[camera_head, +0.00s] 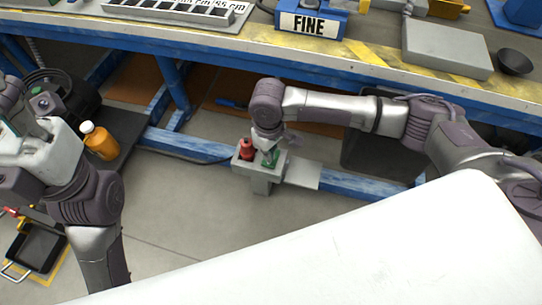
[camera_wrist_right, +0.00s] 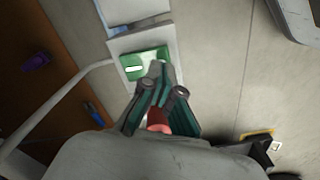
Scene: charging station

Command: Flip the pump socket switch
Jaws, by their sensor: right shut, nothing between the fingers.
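The pump socket is a grey post-mounted box (camera_head: 262,175) low in front of the workbench. It carries a red plug or knob (camera_head: 246,149) and a green switch (camera_head: 271,158). In the right wrist view the green switch (camera_wrist_right: 145,62) has a white mark and sits on a pale plate. My right gripper (camera_wrist_right: 158,72) is shut and empty, its fingertips over the switch's near edge; contact cannot be told. The red part (camera_wrist_right: 157,120) shows partly behind the fingers. In the head view my right gripper (camera_head: 268,145) points down over the box. My left gripper (camera_head: 35,110) is at the left, fingertips unclear.
The workbench (camera_head: 375,65) with blue frame runs behind and above the socket. A blue lower beam (camera_head: 190,145) passes behind it. An orange bottle (camera_head: 100,141) stands on a dark shelf at left. A grey flap (camera_head: 303,173) sits right of the box. Open floor lies in front.

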